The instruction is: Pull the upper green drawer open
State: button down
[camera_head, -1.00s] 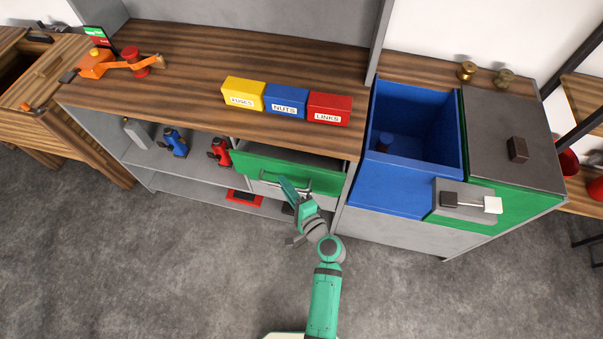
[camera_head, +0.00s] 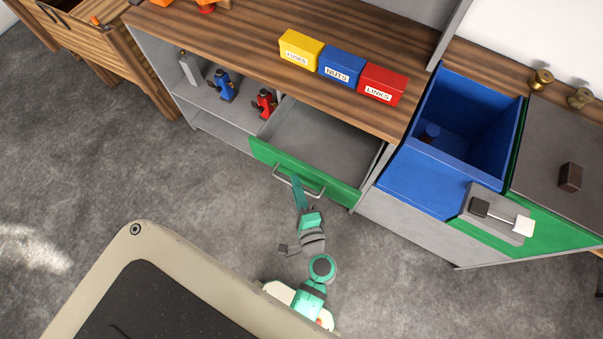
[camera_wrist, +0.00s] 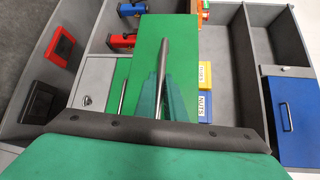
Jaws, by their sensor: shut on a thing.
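The upper green drawer (camera_head: 310,173) stands pulled out from under the wooden worktop, its grey inside showing and looking empty. Its silver bar handle (camera_head: 321,192) is on the green front. My gripper (camera_head: 297,183) is at the left part of this handle and is shut on it. In the wrist view the drawer's green front (camera_wrist: 185,40) fills the upper middle, and the teal fingers (camera_wrist: 161,92) close around the grey handle bar (camera_wrist: 164,52).
Yellow, blue and red labelled boxes (camera_head: 342,66) stand on the worktop (camera_head: 240,45). A blue open bin (camera_head: 465,120) is at right. Grey floor (camera_head: 130,180) is clear in front.

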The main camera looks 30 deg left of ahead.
jog(key=shift+s+a, duration=0.1)
jog(key=shift+a, duration=0.2)
jog(key=c, duration=1.9)
grip_release()
jog(key=shift+c, duration=0.2)
jog(key=shift+o, duration=0.5)
jog(key=shift+d, duration=0.15)
jog(key=v, duration=1)
jog(key=shift+s+d, duration=0.2)
jog(key=shift+s, duration=0.05)
jog(key=shift+d, duration=0.1)
